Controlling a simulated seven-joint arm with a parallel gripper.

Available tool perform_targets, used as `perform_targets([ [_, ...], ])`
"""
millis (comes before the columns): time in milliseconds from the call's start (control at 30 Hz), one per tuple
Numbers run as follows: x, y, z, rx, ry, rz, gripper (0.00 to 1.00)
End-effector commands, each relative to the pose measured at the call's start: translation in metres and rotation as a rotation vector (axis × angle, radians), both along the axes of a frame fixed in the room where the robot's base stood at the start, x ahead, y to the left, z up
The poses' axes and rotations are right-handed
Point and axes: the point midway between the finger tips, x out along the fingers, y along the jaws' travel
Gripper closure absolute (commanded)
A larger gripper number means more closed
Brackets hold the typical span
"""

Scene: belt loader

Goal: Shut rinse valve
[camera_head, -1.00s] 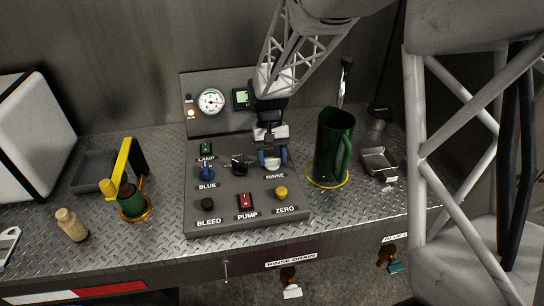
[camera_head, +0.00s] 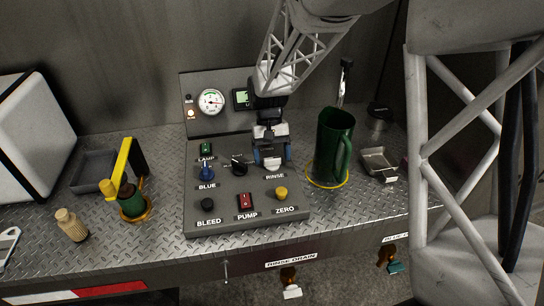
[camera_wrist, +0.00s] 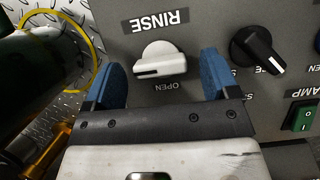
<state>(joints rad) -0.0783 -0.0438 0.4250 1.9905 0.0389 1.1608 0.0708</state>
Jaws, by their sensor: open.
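The white rinse valve knob (camera_wrist: 161,62) sits on the grey control panel below the upside-down RINSE label in the wrist view. Its dark pointer mark faces left, and the OPEN label lies below it, off the mark's line. My gripper (camera_wrist: 163,82) is open, with one blue-padded finger on each side of the knob and visible gaps to both. In the head view, my gripper (camera_head: 273,155) is over the right side of the panel, and the knob (camera_head: 273,163) shows between its fingers, partly hidden.
The black selector knob (camera_head: 239,165) is left of the gripper. The blue knob (camera_head: 206,173), red pump switch (camera_head: 245,201) and yellow zero button (camera_head: 281,193) share the panel (camera_head: 225,222).

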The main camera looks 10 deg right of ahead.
Motion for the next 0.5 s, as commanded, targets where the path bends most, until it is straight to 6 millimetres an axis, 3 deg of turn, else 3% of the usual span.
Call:
perform_targets([
  [500,0.023,0.0,0.055,0.0,-0.001,0.0,0.19],
])
